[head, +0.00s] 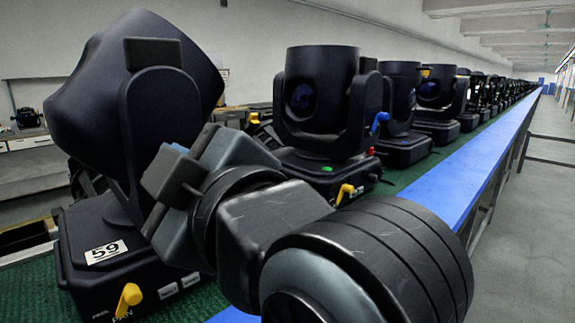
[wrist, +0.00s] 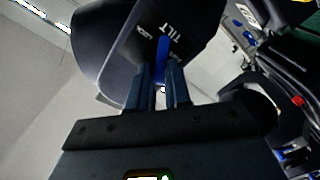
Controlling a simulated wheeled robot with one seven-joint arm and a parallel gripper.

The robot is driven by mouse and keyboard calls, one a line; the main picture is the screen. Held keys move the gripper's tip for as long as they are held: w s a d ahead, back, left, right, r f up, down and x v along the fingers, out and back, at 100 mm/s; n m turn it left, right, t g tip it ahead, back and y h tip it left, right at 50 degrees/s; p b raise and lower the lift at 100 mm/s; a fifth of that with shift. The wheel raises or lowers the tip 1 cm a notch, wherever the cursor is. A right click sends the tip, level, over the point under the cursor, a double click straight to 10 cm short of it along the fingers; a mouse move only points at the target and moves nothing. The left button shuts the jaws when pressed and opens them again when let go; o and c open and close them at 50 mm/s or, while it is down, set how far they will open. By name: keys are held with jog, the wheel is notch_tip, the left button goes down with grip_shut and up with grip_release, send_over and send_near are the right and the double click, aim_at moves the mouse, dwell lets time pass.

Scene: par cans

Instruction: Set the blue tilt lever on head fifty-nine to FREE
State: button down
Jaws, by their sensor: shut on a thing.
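Head fifty-nine (head: 135,85) is the large black moving light at the left of the head view, its body tilted on its yoke. Its base carries a white "59" label (head: 105,252). In the wrist view the blue tilt lever (wrist: 162,48) stands upright in the picture on a black panel marked TILT and LOCK. A further mark beside the lever is mostly covered. My gripper (wrist: 161,78) is shut on the lever, one finger on each side. In the head view my gripper (head: 175,180) is against the yoke's right side, and it and my arm hide the lever.
A yellow pan lever (head: 128,298) sticks out of the base's front. A neighbouring light (head: 318,95) with its own blue lever (head: 379,121) stands close to the right. More lights line the green bench top beyond, along a blue edge (head: 470,170). The right aisle is clear.

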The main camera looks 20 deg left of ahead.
jog(key=c, duration=1.1)
grip_release()
jog(key=shift+o, duration=0.2)
jog(key=v, duration=0.7)
jog(key=shift+s+d+b, duration=0.15)
jog(key=shift+d+b, duration=0.2)
